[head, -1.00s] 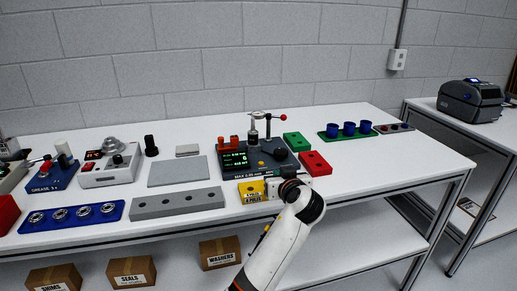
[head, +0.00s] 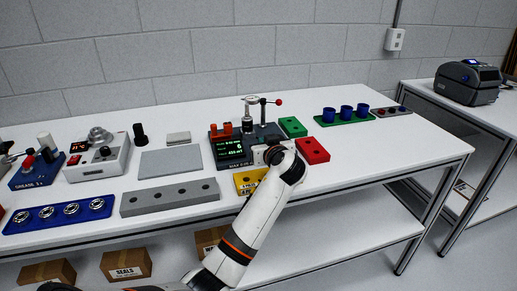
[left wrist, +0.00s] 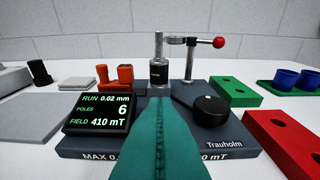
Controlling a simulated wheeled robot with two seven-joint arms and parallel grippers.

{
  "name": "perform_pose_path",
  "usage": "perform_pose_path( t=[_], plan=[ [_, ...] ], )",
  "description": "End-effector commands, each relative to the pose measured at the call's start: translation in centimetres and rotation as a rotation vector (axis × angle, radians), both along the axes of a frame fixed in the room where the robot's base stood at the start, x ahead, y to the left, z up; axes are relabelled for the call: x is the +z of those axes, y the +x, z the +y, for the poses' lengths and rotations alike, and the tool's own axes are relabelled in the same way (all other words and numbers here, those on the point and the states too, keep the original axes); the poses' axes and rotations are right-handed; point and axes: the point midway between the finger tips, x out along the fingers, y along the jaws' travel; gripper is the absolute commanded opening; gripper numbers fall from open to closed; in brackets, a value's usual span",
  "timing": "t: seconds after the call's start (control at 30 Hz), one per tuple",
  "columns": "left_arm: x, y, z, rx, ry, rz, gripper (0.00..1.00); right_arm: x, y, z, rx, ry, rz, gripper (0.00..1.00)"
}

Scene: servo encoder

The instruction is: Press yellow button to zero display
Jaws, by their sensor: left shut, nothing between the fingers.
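The dark tester, labelled Trauholm (left wrist: 225,143), stands on the bench; its body also shows in the head view (head: 268,131). Its display (left wrist: 100,112) reads RUN 0.02 mm, POLES 6, FIELD 410 mT in green; in the head view the display (head: 229,148) is small. My left gripper (head: 264,153) is over the tester's front, right of the display. In the left wrist view its teal fingers (left wrist: 160,98) are shut and empty, pointing towards the post. No yellow button shows; the fingers and gripper cover that part of the tester. Whether they touch it I cannot tell.
A black knob (left wrist: 210,110) and a lever with a red ball (left wrist: 219,42) rise from the tester. A yellow block (head: 247,180) is in front, a red block (head: 312,150) and green block (head: 293,126) at right. A grey plate (head: 170,160) lies left.

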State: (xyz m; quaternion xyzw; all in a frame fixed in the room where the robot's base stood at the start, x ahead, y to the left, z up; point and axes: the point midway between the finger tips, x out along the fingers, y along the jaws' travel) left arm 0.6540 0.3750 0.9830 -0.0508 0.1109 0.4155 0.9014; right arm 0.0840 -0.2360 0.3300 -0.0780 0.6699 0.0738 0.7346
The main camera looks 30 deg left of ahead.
Motion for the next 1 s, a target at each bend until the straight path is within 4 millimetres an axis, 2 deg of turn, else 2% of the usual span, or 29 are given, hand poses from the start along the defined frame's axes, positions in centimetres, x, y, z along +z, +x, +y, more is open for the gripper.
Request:
perform_pose_path(
  t=[0.03,0.23,0.33,0.5,1.0],
  plan=[
    [-0.1,0.7,1.0,0.003,0.004,0.002,0.0,0.3,0.0,0.0,0.0,0.0,0.0,0.36],
    [-1.1,3.3,4.1,0.004,0.002,0.001,0.0,0.7,0.0,0.0,0.0,0.0,0.0,0.36],
    [-3.0,3.2,4.0,0.001,0.001,0.005,0.0,0.8,0.0,0.0,0.0,0.0,0.0,0.36],
    [-4.7,3.3,3.9,0.0,0.001,0.001,0.0,0.9,0.0,0.0,-0.001,0.001,0.0,0.36],
    [-5.6,3.3,3.9,0.0,-0.001,-0.001,0.0,0.6,0.0,0.1,-0.001,0.001,-0.001,0.36]
  ],
)
